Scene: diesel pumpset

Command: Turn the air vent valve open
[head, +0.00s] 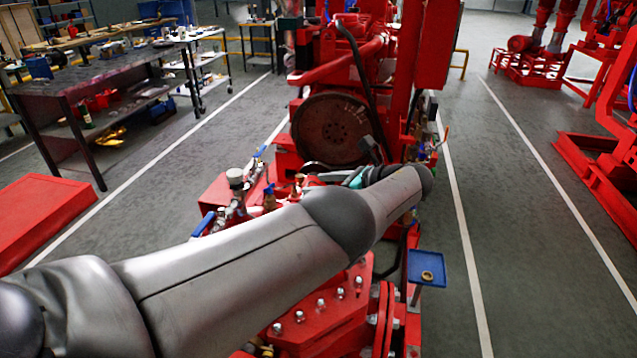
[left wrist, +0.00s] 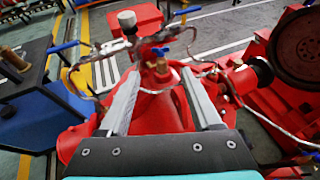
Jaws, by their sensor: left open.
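Several small valves with blue handles sit on the pipework of the red pump, and no label tells which is the air vent valve. A brass valve with a blue handle (left wrist: 161,63) stands upright on the red casing in the left wrist view, just beyond and between my fingertips. It appears to be the brass valve (head: 269,200) beside my arm in the head view. My left gripper (left wrist: 160,75) is open, with nothing seen between its fingers. In the head view my left arm hides much of the pump, and the gripper's fingers are hard to make out. My right gripper is not in view.
Thin pipes and another blue lever (left wrist: 187,10) lie close beyond the fingers. A large dark flywheel (head: 332,130) stands behind the pump. A blue tray (head: 428,269) is at right. A workbench (head: 88,75) stands at left.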

